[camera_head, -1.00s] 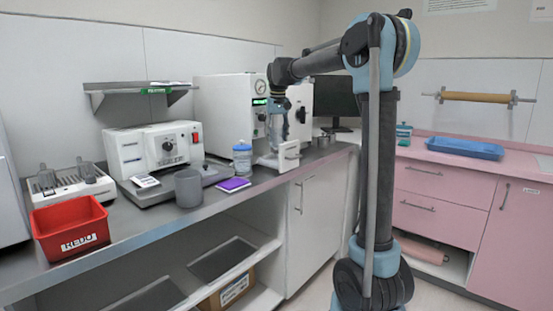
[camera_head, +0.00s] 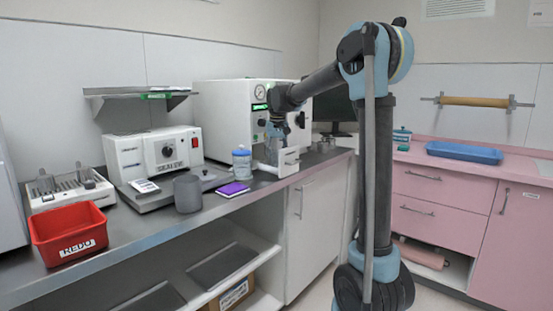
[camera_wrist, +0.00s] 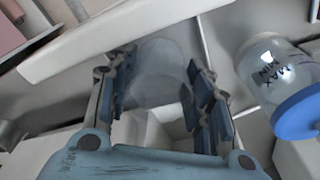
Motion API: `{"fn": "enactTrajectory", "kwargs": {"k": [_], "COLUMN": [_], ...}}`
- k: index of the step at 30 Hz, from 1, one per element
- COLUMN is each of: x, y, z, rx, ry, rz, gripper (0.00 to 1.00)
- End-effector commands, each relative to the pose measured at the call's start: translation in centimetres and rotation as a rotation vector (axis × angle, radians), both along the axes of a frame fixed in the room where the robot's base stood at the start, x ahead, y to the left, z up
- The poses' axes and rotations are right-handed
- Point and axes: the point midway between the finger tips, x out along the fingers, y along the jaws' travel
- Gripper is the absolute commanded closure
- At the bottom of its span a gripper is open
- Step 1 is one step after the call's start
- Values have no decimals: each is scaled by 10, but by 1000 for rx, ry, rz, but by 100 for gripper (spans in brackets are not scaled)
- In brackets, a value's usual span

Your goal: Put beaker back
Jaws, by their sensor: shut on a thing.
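My gripper (camera_head: 275,143) hangs over the far right part of the steel counter (camera_head: 125,230), in front of the white autoclave (camera_head: 222,118). In the wrist view, my gripper (camera_wrist: 162,88) has its two fingers on either side of a translucent beaker (camera_wrist: 162,55) and is shut on it. A white box-like holder (camera_head: 287,158) stands close below the gripper. White walls also show below the beaker in the wrist view (camera_wrist: 145,130). I cannot tell whether the beaker touches the holder or the counter.
A jar with a blue lid (camera_head: 242,163) stands close left of the gripper and shows right in the wrist view (camera_wrist: 278,72). A purple pad (camera_head: 232,189), a grey cup (camera_head: 187,193) and a red bin (camera_head: 70,236) lie further left. Small metal containers (camera_head: 325,143) stand to the right.

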Motion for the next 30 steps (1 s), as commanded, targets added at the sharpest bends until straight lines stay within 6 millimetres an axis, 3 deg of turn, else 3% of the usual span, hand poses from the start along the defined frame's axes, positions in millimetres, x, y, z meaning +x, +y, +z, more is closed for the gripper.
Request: {"fn": "enactTrajectory", "kwargs": {"k": [1,3,17,30], "x": [0,0,-1,-10], "y": [0,0,1,-2], "z": [-1,0,5,81], "rx": [0,0,0,0], "ry": [0,0,0,0], "rz": [0,0,1,1], "gripper": [49,33,33,33]}}
